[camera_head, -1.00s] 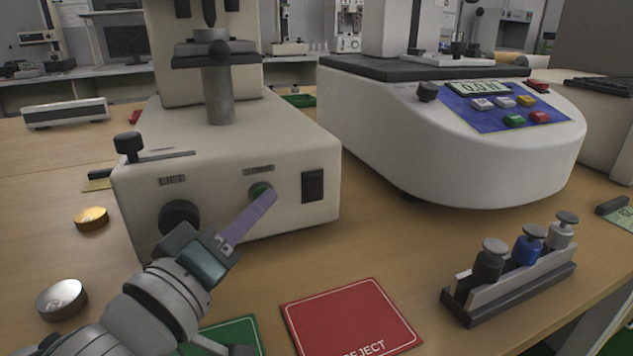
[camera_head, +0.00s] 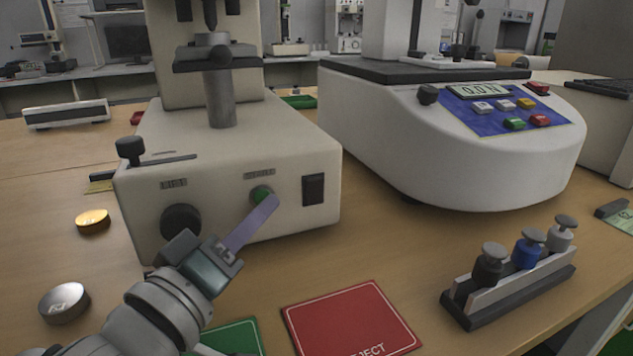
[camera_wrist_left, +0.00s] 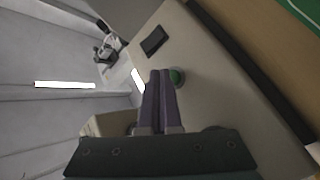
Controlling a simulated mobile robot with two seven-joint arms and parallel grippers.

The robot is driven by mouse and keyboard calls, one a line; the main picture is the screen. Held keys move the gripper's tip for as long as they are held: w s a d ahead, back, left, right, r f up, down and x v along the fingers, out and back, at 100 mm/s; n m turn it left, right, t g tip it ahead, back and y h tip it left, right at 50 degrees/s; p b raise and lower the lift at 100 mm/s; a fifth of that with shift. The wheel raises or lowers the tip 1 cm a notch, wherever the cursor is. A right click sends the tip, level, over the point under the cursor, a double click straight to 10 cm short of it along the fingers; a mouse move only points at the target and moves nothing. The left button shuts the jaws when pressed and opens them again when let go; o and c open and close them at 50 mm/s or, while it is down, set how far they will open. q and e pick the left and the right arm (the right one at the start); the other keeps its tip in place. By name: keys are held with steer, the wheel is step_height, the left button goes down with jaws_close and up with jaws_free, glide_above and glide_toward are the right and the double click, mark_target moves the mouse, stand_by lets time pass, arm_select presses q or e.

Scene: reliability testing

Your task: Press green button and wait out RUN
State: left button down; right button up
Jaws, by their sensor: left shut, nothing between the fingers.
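A green button (camera_head: 262,194) sits on the front face of the beige machine (camera_head: 325,160), between a black knob and a black switch. My left gripper (camera_head: 274,202) is shut and empty, with its purple fingertips in front of the button's right side. In the left wrist view the closed fingertips (camera_wrist_left: 162,76) lie beside the green button (camera_wrist_left: 177,76). Whether they touch it, I cannot tell. A second green button (camera_head: 515,123) is on the blue panel of the white machine at right, whose display (camera_head: 480,90) shows small digits. My right gripper is not in view.
A black knob (camera_head: 181,221) and black switch (camera_head: 313,188) flank the button. A red REJECT mat (camera_head: 350,318) and a green mat (camera_head: 235,337) lie in front. A rack with three weights (camera_head: 510,292) stands at right. Two round metal pieces lie at left.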

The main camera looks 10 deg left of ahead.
arm_select(q)
steer(key=shift+s+d, duration=0.15)
steer(key=shift+s, duration=0.05)
steer(key=shift+s+d+p, duration=0.45)
steer(key=shift+s+d, duration=0.25)
steer(key=shift+s, duration=0.35)
steer(key=shift+s+d+p, duration=0.4)
steer(key=shift+s+d, duration=0.3)
steer(key=shift+s, duration=0.35)
